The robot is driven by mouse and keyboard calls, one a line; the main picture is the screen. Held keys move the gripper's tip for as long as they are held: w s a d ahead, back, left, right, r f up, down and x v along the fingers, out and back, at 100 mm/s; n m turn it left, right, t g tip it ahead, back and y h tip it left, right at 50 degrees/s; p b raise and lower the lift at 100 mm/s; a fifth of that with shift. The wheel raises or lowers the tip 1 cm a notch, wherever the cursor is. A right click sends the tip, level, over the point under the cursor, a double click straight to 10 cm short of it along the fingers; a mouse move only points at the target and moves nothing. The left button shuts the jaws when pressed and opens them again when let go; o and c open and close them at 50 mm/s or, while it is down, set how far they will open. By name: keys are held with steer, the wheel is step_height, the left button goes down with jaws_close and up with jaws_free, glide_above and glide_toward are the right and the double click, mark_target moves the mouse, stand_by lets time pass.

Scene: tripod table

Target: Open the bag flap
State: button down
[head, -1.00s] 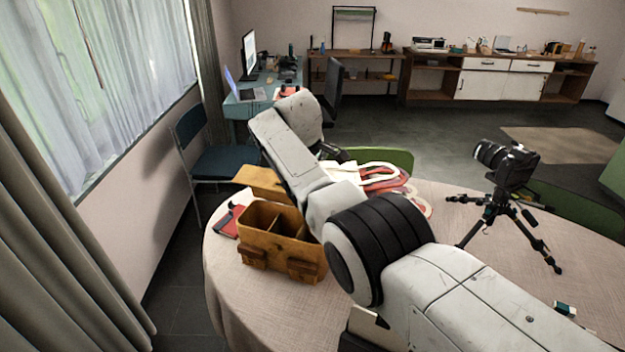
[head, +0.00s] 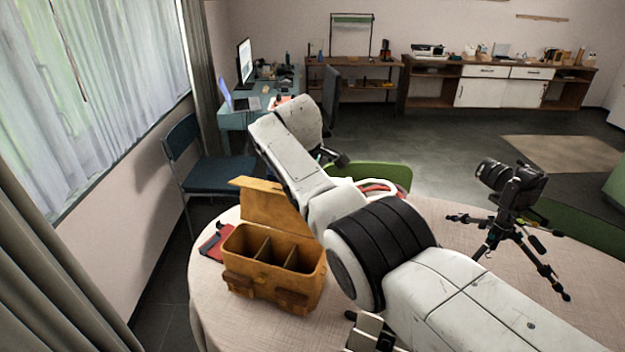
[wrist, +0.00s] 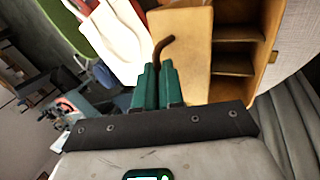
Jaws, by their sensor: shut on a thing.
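The tan leather bag (head: 262,285) stands on the round table at the left. Its top is open, showing inner dividers (head: 264,250). Its flap (head: 275,210) stands up from the far rim, partly hidden by my arm. In the wrist view the flap (wrist: 186,45) is a flat tan panel beside the bag's open compartments (wrist: 235,62). My gripper (wrist: 157,68) has its green fingers close together, shut on a brown curved strap (wrist: 163,44) at the flap's edge. The head view hides the fingertips behind my arm.
A camera on a black tripod (head: 512,215) stands at the table's right. A red item (head: 212,243) lies left of the bag. A white tote (wrist: 117,40) lies near my gripper in the wrist view. A blue chair (head: 215,172) and green chair (head: 370,172) stand by the table.

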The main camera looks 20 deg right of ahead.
steer(key=shift+r, duration=0.1)
steer(key=c, duration=1.3)
jaws_free()
steer(key=shift+o, duration=0.2)
steer(key=b+v, duration=0.1)
steer(key=v, duration=0.9)
steer(key=shift+r, duration=0.3)
steer(key=shift+s, duration=0.1)
